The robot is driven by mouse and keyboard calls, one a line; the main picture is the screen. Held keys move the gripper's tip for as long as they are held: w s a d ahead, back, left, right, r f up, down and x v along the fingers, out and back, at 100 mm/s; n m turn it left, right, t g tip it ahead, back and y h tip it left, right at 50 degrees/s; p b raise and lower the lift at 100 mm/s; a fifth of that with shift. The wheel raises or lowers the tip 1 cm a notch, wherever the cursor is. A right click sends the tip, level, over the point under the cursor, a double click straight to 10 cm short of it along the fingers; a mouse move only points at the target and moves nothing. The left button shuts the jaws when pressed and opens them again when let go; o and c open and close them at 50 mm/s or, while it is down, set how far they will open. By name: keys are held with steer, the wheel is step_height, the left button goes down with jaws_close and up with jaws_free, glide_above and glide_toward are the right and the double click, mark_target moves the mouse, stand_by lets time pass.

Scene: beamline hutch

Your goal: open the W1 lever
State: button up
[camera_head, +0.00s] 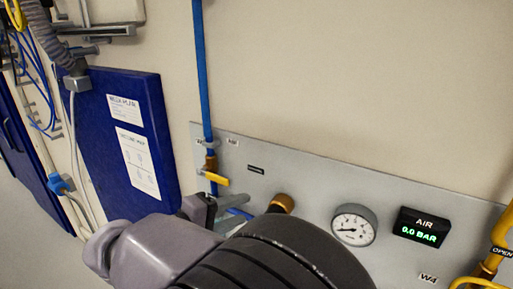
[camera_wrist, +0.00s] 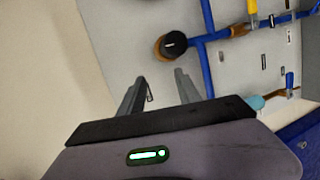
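I cannot read a W1 label in either view, so I cannot tell which lever is W1. A yellow lever (camera_head: 215,179) sits on a brass valve on the vertical blue pipe, at the left end of a grey panel in the head view. In the wrist view, a yellow lever (camera_wrist: 252,7) shows at the top and a blue lever (camera_wrist: 289,80) at the right. My gripper (camera_wrist: 160,76) is open and empty, its two fingers apart. In the head view my gripper (camera_head: 212,211) is just below the yellow lever, partly hidden by my own wrist, with no contact visible.
The grey panel (camera_head: 310,178) carries a round gauge (camera_head: 354,225), an AIR display (camera_head: 422,227) reading 0.0 BAR, a W4 label (camera_head: 428,277) and yellow piping (camera_head: 497,245) at right. A black round knob (camera_wrist: 172,45) is near my fingertips. A blue board (camera_head: 128,140) stands left.

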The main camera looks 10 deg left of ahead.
mark_target(212, 177)
steer(key=s+a+n+t+y, duration=0.25)
steer(key=a+t, duration=0.25)
steer(key=a, duration=0.7)
steer(key=p+x, duration=0.3)
steer(key=x, duration=1.4)
steer(key=shift+s+d, duration=0.15)
steer(key=shift+d, duration=0.05)
steer(key=shift+c, duration=0.4)
jaws_close()
steer(key=shift+h, duration=0.25)
